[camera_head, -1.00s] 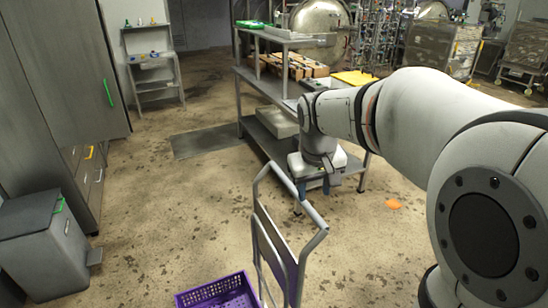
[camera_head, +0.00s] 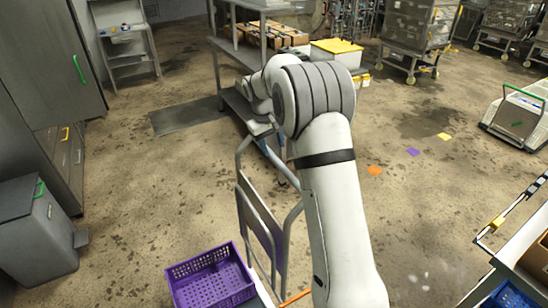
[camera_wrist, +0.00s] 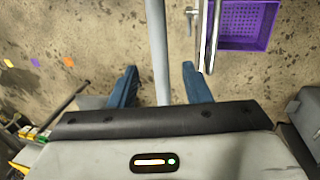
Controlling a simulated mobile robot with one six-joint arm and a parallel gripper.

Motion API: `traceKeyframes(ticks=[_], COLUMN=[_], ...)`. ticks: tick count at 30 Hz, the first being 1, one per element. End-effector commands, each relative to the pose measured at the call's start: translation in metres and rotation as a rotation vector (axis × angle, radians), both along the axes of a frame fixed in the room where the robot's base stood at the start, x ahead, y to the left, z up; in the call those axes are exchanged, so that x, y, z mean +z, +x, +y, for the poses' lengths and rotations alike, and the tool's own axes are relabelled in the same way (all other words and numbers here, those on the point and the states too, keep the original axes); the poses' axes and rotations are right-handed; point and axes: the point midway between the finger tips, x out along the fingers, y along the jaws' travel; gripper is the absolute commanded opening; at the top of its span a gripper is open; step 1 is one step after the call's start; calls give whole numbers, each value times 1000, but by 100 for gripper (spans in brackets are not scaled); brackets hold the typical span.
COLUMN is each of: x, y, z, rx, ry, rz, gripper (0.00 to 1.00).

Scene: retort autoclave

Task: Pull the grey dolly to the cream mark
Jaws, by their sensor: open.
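The grey dolly (camera_head: 263,229) stands in front of me with its upright tubular handle frame. A purple crate (camera_head: 211,281) sits low beside the frame, and its support is mostly out of view. My gripper (camera_head: 272,147) is at the top of the handle, partly hidden by my arm. In the wrist view my blue fingers (camera_wrist: 158,82) are open, with a grey handle bar (camera_wrist: 157,40) between them. I cannot tell whether they touch it.
A metal shelf table (camera_head: 229,102) stands behind the handle. A grey bin (camera_head: 38,232) and tall cabinet (camera_head: 45,80) are at left. A low white cart (camera_head: 517,115) and a bench edge (camera_head: 500,222) are at right. Floor around the marks is clear.

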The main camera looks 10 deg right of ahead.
Motion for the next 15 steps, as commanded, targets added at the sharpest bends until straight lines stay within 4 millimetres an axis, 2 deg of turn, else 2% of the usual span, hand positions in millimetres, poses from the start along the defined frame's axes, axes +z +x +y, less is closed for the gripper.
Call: traceKeyframes(ticks=[9,15], x=[-48,-60], y=[2,3], z=[-10,-12], rx=[-2,-2], ry=[1,1], rz=[4,1], gripper=[44,44])
